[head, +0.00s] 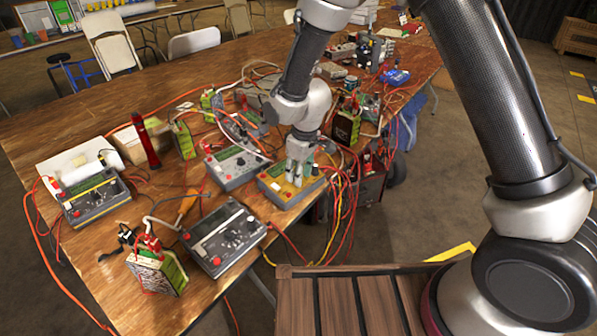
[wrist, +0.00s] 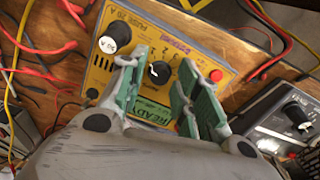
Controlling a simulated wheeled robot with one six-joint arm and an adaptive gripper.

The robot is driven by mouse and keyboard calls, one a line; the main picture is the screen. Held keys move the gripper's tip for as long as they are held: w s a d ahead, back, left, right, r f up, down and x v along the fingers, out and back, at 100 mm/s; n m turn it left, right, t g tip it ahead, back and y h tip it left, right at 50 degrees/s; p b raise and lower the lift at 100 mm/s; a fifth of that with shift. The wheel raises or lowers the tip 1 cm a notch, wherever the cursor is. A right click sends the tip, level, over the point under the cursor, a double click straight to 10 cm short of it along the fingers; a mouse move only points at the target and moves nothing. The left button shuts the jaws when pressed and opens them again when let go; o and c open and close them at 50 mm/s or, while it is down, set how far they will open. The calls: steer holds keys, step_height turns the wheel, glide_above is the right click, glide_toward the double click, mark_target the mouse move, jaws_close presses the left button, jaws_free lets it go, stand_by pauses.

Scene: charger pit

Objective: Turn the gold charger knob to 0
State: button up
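The gold charger (head: 277,192) lies on the wooden table, and its yellow face (wrist: 190,42) fills the upper middle of the wrist view. Its black knob (wrist: 159,72) has a white pointer mark, with small numbers printed around it; I cannot read the setting surely. A display reading READY (wrist: 152,112) is partly hidden by my fingers. My gripper (head: 297,178) is over the charger from above. In the wrist view my gripper (wrist: 160,78) is open, one green-padded finger on each side of the knob. I cannot tell whether either finger touches it.
A grey charger (head: 224,236) stands in front left, another (head: 238,165) behind left. Red and yellow cables (head: 338,200) hang at the right. Batteries and more chargers crowd the table.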

mark_target(303, 184)
steer(key=shift+r, duration=0.1)
step_height(303, 184, up, 12)
steer(key=s+d, duration=0.1)
steer(key=shift+s, duration=0.15)
stand_by(0.4)
steer(key=shift+d, duration=0.1)
steer(key=s+d+r+m+t, duration=0.1)
steer(key=s+d+r+m, duration=0.2)
steer(key=s+d+r, duration=0.3)
steer(key=s+d+r+m+t, duration=0.1)
steer(key=s+d+r+m, duration=0.3)
steer(key=s+d, duration=0.5)
steer(key=s+d+r+m+t+h, duration=0.1)
steer(key=s+d+r+m, duration=0.3)
steer(key=d, duration=1.4)
steer(key=s+r, duration=0.3)
steer(key=r, duration=0.1)
steer(key=shift+s+d, duration=0.2)
steer(key=shift+d, duration=0.15)
